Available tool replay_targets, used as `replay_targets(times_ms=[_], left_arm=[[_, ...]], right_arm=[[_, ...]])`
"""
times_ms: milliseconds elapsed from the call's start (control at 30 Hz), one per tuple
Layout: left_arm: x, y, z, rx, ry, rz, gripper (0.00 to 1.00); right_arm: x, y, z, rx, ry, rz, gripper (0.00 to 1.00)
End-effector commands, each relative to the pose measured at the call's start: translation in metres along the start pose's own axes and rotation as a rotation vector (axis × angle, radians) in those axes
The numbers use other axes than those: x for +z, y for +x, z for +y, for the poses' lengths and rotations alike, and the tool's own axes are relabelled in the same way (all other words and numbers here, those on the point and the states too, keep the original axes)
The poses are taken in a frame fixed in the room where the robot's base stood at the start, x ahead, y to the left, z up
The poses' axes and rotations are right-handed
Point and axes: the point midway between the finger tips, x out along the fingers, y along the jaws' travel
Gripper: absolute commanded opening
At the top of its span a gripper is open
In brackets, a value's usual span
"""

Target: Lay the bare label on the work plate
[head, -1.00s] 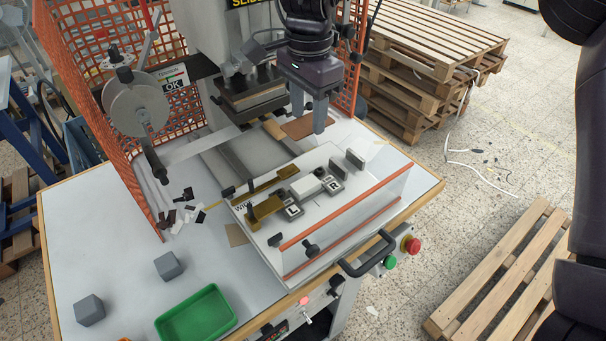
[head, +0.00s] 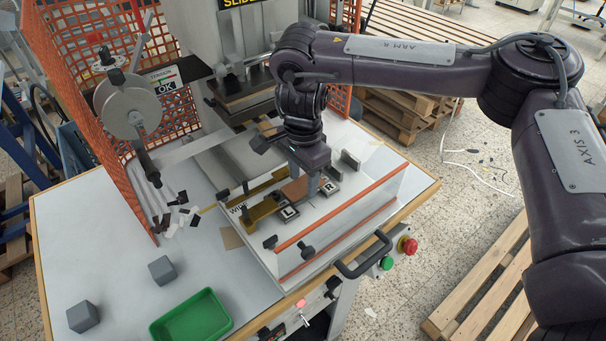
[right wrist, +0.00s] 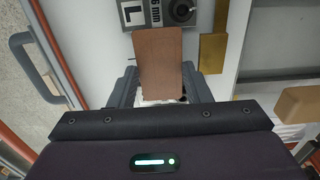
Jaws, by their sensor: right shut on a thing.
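The bare label, a flat plain brown piece (head: 294,190), is held by my right gripper (head: 309,187) over the white work plate (head: 262,243). The label (right wrist: 158,62) fills the space between the two fingers in the right wrist view and sticks out past them. Below it are the grey gauge block marked L (head: 290,213) and the one marked R (head: 328,187). The L block also shows beyond the label in the right wrist view (right wrist: 132,13). The gap between label and plate is hard to judge. My left gripper is out of view.
An orange-edged clear guard (head: 345,222) stands along the plate's front. The press head (head: 243,102) stands behind. A green tray (head: 192,317) and two grey cubes (head: 162,270) are at the front left.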

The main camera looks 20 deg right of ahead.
Motion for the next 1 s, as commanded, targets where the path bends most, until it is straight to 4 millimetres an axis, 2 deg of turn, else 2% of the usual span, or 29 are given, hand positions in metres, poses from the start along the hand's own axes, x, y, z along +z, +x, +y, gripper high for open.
replay_targets(times_ms=[267,300,367,633,767,867,1000], left_arm=[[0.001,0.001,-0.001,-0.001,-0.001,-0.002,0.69],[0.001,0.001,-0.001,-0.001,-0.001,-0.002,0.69],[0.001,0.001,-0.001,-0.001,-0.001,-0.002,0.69],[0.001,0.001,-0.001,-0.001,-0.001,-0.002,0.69],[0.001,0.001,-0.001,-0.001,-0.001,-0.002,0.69],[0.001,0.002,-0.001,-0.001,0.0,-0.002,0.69],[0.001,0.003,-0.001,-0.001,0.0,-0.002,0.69]], right_arm=[[0.0,0.003,0.0,0.0,0.0,0.0,0.23],[0.0,0.003,0.0,0.0,0.0,0.0,0.45],[0.0,0.002,0.0,-0.001,0.0,0.0,0.53],[0.0,0.002,0.0,-0.001,-0.001,0.0,0.53],[0.0,-0.006,-0.001,-0.003,-0.001,0.002,0.53],[0.0,-0.02,-0.001,-0.006,-0.002,0.004,0.53],[0.0,-0.048,-0.002,-0.007,-0.002,0.005,0.53]])
